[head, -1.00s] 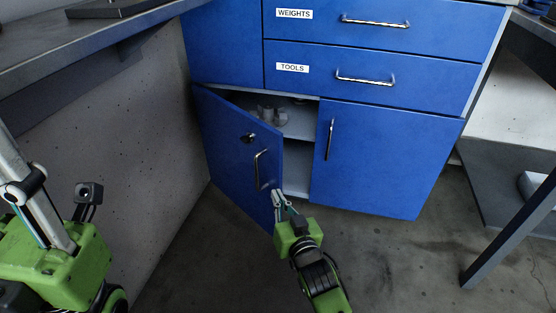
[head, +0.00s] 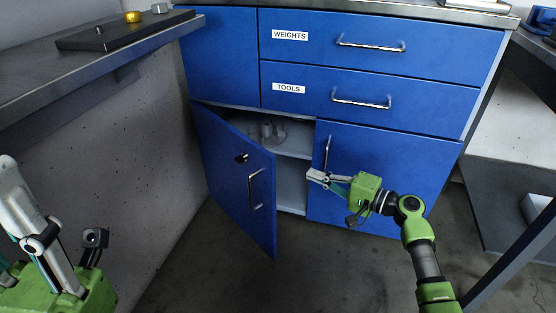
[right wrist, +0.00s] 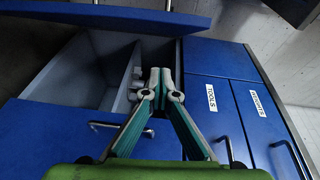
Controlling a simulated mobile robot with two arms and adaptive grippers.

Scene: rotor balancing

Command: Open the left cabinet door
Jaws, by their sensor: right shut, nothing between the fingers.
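The left cabinet door (head: 225,165) is blue, stands partly open and swings out toward me. In the right wrist view the open door (right wrist: 110,14) crosses the top. My right gripper (head: 312,176) is shut and empty, right of the door's free edge and apart from it, in front of the opening and the right door's left edge. Its closed tips (right wrist: 161,76) show in the right wrist view. My left gripper (head: 25,200) is cut off at the lower left; its jaw state is unclear.
The right door (head: 375,175) is shut. Grey objects (head: 272,131) stand on the shelf inside. The WEIGHTS (head: 385,30) and TOOLS (head: 375,88) drawers above are shut. A wall and worktop (head: 60,75) bound the left; a table leg (head: 515,255) stands right.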

